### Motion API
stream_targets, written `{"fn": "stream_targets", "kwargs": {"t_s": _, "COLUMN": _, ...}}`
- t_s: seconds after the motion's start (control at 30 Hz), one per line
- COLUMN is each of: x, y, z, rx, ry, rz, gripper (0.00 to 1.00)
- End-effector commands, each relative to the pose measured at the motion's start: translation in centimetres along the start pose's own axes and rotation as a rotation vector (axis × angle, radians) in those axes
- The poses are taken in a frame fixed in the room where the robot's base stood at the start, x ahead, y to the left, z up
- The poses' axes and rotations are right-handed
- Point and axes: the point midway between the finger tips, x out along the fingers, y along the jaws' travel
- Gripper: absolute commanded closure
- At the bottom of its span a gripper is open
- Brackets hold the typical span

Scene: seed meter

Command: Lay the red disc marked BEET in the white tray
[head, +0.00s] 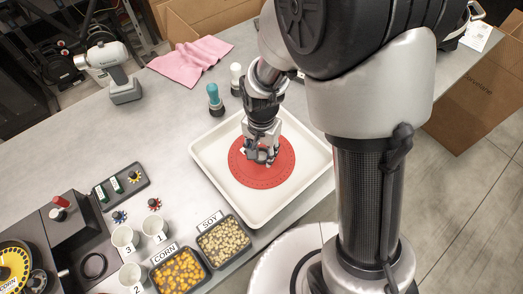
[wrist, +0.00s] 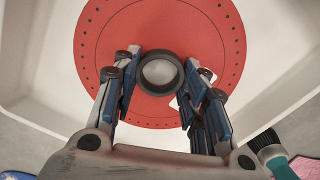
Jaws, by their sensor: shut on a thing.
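The red disc (head: 280,177) is over the floor of the white tray (head: 243,206), inside its rim. My gripper (head: 261,158) is shut on the dark ring-shaped hub at the middle of the disc. In the wrist view the disc (wrist: 112,38) shows a row of small holes near its edge, and the hub sits between my gripper's fingers (wrist: 160,75). The tray (wrist: 275,85) shows around the disc there. The disc looks flat. I cannot tell whether it touches the tray floor. I cannot read the BEET mark.
A SOY bin (head: 224,240), a CORN bin (head: 180,272) and numbered cups (head: 155,227) stand at front left. A pink cloth (head: 190,60) lies at the back. Bare table lies left of the tray.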

Motion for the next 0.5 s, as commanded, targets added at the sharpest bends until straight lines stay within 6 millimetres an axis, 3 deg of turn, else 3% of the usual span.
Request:
{"fn": "stream_targets", "kwargs": {"t_s": 0.1, "x": 0.43, "y": -0.01, "z": -0.01, "rx": 0.000, "ry": 0.000, "rz": 0.000, "gripper": 0.87}}
{"fn": "stream_targets", "kwargs": {"t_s": 0.13, "x": 0.34, "y": 0.00, "z": 0.00, "rx": 0.000, "ry": 0.000, "rz": 0.000, "gripper": 0.58}}
{"fn": "stream_targets", "kwargs": {"t_s": 0.4, "x": 0.30, "y": 0.01, "z": 0.01, "rx": 0.000, "ry": 0.000, "rz": 0.001, "gripper": 0.40}}
{"fn": "stream_targets", "kwargs": {"t_s": 0.5, "x": 0.29, "y": 0.01, "z": 0.01, "rx": 0.000, "ry": 0.000, "rz": 0.000, "gripper": 0.40}}
